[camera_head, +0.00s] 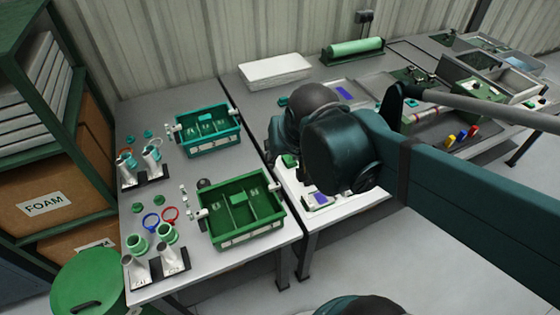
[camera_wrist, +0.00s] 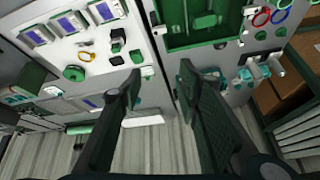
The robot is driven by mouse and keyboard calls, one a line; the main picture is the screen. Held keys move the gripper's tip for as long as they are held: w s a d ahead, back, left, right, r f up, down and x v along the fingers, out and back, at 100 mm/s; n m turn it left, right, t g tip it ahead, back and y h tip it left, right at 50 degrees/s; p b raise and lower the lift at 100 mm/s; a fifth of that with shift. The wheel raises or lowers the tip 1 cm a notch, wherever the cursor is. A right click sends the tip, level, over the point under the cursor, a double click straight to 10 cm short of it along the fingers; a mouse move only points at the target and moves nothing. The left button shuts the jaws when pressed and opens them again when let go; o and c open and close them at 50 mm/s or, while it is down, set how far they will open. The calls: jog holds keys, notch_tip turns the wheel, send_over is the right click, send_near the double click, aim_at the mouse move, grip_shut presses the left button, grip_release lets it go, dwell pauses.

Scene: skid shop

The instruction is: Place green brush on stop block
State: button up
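I cannot pick out the green brush or the stop block for certain. A small green thing (camera_head: 290,160) is at the left edge of the white board, partly behind my arm; in the wrist view a small green piece (camera_wrist: 148,72) lies near the board's corner. Small black blocks (camera_wrist: 136,56) and a round green piece (camera_wrist: 74,73) are on the board in the wrist view. My gripper (camera_wrist: 160,82) is open, with nothing seen between its fingers, above the area where the two tables meet. In the head view my wrist hides the fingers and part of the board.
A green divided crate (camera_head: 240,240) and a teal one (camera_head: 208,148) stand on the left table among cups and rings. White sheets (camera_head: 274,71) and a green roll (camera_head: 354,47) lie behind. Red, yellow and blue pieces (camera_head: 461,136) sit at right. A shelf (camera_head: 45,130) stands left.

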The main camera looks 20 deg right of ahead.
jog(key=shift+s+a+r+n+t+y, duration=0.15)
jog(key=shift+s+a+r+n+t, duration=0.1)
jog(key=shift+s+a+n, duration=0.3)
jog(key=shift+s+a+r+n+t+y, duration=0.1)
jog(key=shift+s+a+r+n+t, duration=0.15)
jog(key=shift+s+n, duration=0.35)
jog(key=shift+s+a+r+n+t+y, duration=0.1)
jog(key=shift+s+a+r+n+y, duration=0.1)
jog(key=shift+s+a+n, duration=0.45)
jog(key=shift+s+d, duration=0.1)
jog(key=shift+d, duration=0.05)
